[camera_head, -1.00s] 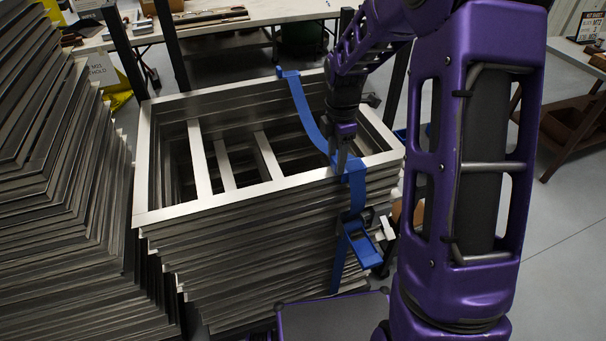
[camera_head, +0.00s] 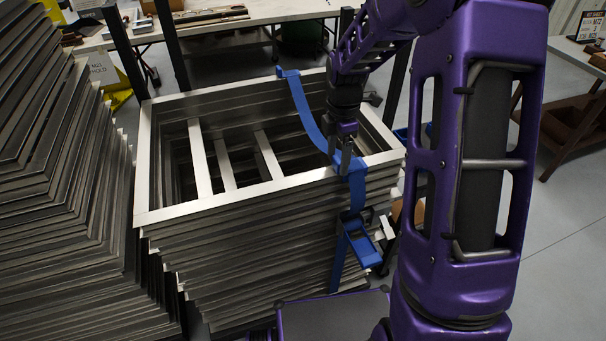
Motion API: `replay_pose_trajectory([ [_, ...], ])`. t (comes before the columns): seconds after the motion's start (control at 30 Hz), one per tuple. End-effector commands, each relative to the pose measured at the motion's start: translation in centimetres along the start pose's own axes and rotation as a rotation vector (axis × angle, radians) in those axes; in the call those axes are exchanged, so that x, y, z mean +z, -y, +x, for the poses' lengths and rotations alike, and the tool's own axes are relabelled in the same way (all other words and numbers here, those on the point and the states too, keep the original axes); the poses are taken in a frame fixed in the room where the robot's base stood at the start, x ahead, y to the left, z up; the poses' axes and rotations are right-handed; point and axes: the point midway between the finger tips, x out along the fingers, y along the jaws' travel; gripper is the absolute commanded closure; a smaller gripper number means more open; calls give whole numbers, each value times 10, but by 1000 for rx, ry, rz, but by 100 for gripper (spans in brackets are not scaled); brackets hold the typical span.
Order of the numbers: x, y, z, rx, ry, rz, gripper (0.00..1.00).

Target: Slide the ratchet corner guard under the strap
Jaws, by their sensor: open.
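The blue strap (camera_head: 304,106) sags across the top of the stack of metal frames (camera_head: 237,186) from the back edge to the front edge, then hangs down the front. A blue ratchet piece (camera_head: 362,249) hangs on the strap's front run. At the front edge the blue shape (camera_head: 357,178) looks wider; I cannot tell whether it is a corner guard or only strap. My gripper (camera_head: 340,166) points down at the strap by the front edge, its fingers open. Whether they touch the strap is unclear.
A taller stack of metal frames (camera_head: 62,190) stands close on the left. A workbench (camera_head: 250,12) with tools is behind. Dark upright posts (camera_head: 122,50) rise behind the stack. Open floor (camera_head: 560,240) lies to the right.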

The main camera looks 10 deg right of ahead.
Motion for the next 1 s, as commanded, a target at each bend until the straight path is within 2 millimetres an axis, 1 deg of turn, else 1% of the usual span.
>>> replay_pose_trajectory([
  [0.03, 0, 0, -6, 1, 0, 0, 22],
  [0.2, 0, 0, -20, 0, 0, 1, 22],
  [0.5, 0, 0, -40, 2, 0, 1, 22],
  [0.87, 0, 0, -42, 0, 0, 0, 22],
  [1.0, 0, 0, -48, 1, 0, 0, 22],
])
